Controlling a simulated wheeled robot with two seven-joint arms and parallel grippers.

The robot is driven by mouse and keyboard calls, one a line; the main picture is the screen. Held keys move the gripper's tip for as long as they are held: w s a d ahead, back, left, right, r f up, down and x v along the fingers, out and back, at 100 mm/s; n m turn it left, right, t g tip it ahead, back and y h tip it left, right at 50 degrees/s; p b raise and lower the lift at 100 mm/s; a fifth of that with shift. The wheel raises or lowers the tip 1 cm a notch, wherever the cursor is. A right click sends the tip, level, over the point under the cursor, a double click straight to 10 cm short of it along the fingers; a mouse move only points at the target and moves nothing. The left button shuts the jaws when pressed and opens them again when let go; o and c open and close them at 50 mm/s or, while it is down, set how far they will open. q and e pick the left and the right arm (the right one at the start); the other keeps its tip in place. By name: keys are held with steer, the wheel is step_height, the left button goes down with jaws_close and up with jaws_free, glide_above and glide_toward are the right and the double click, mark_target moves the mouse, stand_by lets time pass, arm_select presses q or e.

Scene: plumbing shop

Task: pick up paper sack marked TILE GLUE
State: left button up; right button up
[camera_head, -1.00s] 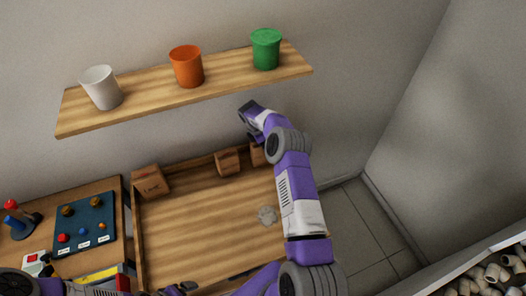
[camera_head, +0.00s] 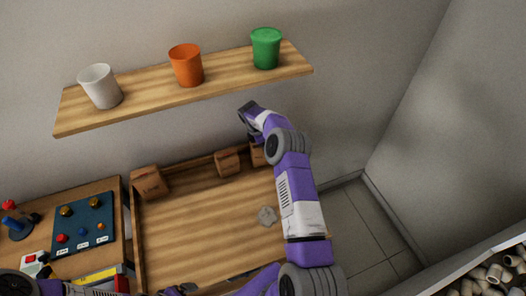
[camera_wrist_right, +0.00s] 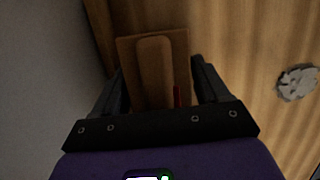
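Three brown sacks stand along the back rim of a wooden tray table: one at the left (camera_head: 150,182), one in the middle (camera_head: 227,162), and one at the right (camera_head: 258,155), partly hidden by my right arm. The left sack has small dark print that I cannot read; no TILE GLUE marking is legible. My right gripper (camera_wrist_right: 158,68) is open in the wrist view, its fingers on either side of a brown sack (camera_wrist_right: 181,50) with a lighter strip and a bit of red. Contact is unclear. My left gripper (camera_head: 178,289) is at the bottom edge, mostly cut off.
A wooden shelf (camera_head: 145,99) above holds a white cup (camera_head: 101,87), an orange cup (camera_head: 187,66) and a green cup (camera_head: 266,49). A grey-white lump (camera_head: 267,215) lies on the tray table (camera_head: 190,225). A blue control board (camera_head: 84,224) is at left; pipe fittings (camera_head: 497,273) fill a bin at right.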

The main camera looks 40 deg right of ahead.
jaws_close()
steer(key=shift+r, duration=0.1)
stand_by(0.3)
